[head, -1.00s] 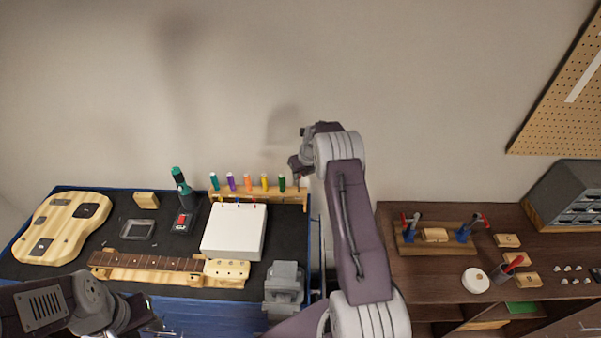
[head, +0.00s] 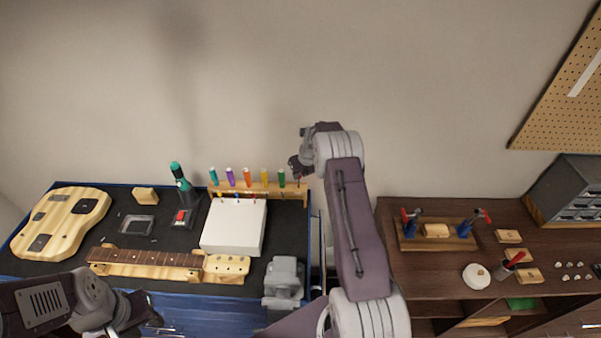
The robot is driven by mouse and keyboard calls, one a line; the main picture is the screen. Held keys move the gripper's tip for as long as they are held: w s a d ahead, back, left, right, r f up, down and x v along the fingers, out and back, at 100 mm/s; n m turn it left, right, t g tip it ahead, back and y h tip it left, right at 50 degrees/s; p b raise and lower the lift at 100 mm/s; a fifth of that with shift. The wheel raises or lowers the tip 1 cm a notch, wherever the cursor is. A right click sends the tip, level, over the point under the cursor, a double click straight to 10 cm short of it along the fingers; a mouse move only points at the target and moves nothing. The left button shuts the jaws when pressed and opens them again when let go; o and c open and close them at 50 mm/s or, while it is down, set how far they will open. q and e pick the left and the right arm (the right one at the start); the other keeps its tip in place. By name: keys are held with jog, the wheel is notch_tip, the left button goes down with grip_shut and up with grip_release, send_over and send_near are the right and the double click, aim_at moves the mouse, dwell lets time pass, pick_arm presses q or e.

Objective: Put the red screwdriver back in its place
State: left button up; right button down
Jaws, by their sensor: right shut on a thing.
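A wooden rack (head: 245,194) at the back of the workbench holds a row of upright screwdrivers: teal (head: 213,177), purple (head: 230,177), orange (head: 247,177), yellow (head: 264,175) and green (head: 281,178). My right gripper (head: 296,168) is at the rack's right end, close to the green screwdriver, pointing down and left. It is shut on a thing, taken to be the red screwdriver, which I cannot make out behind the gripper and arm. My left gripper (head: 146,320) is low at the left, over the bench's front edge; its fingers are too unclear to judge.
A white box (head: 232,232), guitar neck (head: 145,258), guitar body (head: 60,222), teal tool (head: 183,185) and grey vise (head: 284,280) crowd the bench.

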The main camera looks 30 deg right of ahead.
aim_at(299, 185)
jog(key=shift+f+b, duration=0.4)
jog(key=shift+f, duration=0.75)
jog(key=shift+f+b, duration=0.95)
jog(key=shift+f, duration=0.5)
jog(key=c, duration=1.2)
grip_release()
jog(key=shift+o, duration=0.2)
jog(key=shift+r, duration=0.1)
